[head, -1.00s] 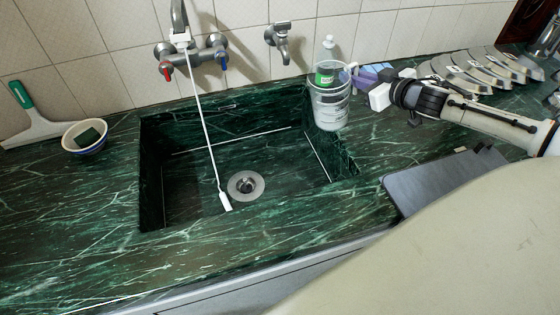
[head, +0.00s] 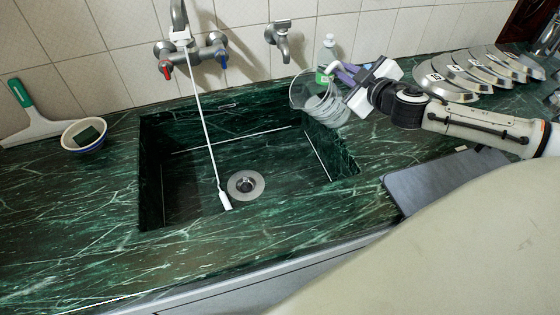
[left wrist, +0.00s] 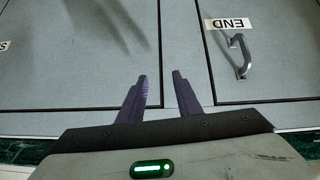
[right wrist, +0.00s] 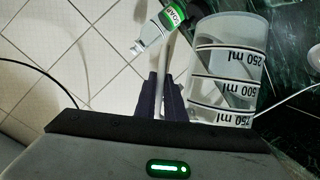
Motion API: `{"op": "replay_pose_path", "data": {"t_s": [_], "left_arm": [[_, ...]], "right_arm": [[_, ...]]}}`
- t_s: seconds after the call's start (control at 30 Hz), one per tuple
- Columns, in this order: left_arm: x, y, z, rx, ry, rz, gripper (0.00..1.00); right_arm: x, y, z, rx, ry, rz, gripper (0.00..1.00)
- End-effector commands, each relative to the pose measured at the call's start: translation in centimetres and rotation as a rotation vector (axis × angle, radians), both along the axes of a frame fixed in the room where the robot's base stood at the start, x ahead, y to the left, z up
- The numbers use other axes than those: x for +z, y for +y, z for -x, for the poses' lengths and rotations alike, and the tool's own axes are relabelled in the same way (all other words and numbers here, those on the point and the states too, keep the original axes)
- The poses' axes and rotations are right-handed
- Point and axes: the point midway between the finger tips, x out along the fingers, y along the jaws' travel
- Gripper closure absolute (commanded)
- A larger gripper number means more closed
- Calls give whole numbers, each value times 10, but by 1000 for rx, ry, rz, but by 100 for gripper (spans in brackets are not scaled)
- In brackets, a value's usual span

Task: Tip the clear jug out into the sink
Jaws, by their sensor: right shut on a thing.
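The clear jug (head: 313,97) is tilted to the left over the back right corner of the sink (head: 285,180), its mouth toward the upper left. My right gripper (head: 347,76) is shut on its handle from the right. The right wrist view shows the jug (right wrist: 228,65) with its volume marks upside down, and the right gripper's fingers (right wrist: 161,95) around the handle. I cannot tell how much liquid is in it. My left gripper (left wrist: 160,85) is open and empty in front of a grey cabinet front; it is outside the head view.
A soap bottle (head: 328,50) stands just behind the jug. Metal lids (head: 455,80) and a grey board (head: 435,182) lie to the right.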

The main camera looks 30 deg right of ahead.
Motion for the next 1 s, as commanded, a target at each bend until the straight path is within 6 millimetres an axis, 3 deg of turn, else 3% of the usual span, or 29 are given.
{"op": "replay_pose_path", "data": {"t_s": [0.23, 1.0], "left_arm": [[-9, 0, 0, 0, 0, 0, 69], [-15, 0, 0, 0, 1, 0, 69]], "right_arm": [[9, 10, -1, 1, -10, 120, 100], [15, 21, 0, 0, -12, 277, 100]]}}
